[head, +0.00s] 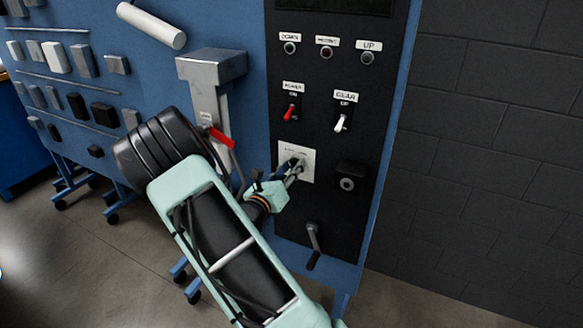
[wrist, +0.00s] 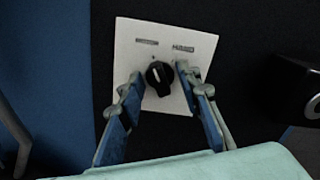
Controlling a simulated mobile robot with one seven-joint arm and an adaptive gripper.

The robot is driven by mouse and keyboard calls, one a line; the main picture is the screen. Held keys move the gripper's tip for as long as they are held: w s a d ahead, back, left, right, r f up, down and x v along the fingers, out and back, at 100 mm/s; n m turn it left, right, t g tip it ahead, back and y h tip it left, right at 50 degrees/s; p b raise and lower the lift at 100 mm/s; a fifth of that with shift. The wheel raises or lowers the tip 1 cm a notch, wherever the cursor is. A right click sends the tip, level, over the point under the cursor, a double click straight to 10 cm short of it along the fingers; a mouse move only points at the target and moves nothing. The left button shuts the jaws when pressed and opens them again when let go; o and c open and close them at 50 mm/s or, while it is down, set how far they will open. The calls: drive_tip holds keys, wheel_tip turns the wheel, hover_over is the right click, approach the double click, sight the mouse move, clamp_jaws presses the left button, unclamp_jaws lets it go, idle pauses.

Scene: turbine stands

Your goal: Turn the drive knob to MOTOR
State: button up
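The drive knob (wrist: 159,77) is a round black knob on a white square plate (wrist: 190,100) with two small labels along its top. In the wrist view its pale mark points up, slightly left. The right label seems to read MANUAL or similar; the left is too blurred to read. My gripper (wrist: 158,78) is open, with one blue-and-grey finger on each side of the knob. The fingertips are close to it, with small gaps visible. In the head view the plate (head: 309,166) is on the black panel, and my gripper (head: 297,167) hides most of the knob.
The panel holds a red POWER switch (head: 290,112), a white GEAR switch (head: 340,123), a black block with a round socket (head: 348,183), and a grey crank lever (head: 313,243). A red-handled lever (head: 221,137) stands left of my gripper. A dark block wall is at right.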

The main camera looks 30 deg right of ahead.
sight(292, 167)
drive_tip(key=shift+o, duration=0.4)
drive_tip(key=shift+s+a, duration=0.1)
drive_tip(key=shift+a, duration=0.05)
drive_tip(key=shift+p+v, duration=0.45)
drive_tip(key=shift+v, duration=1.9)
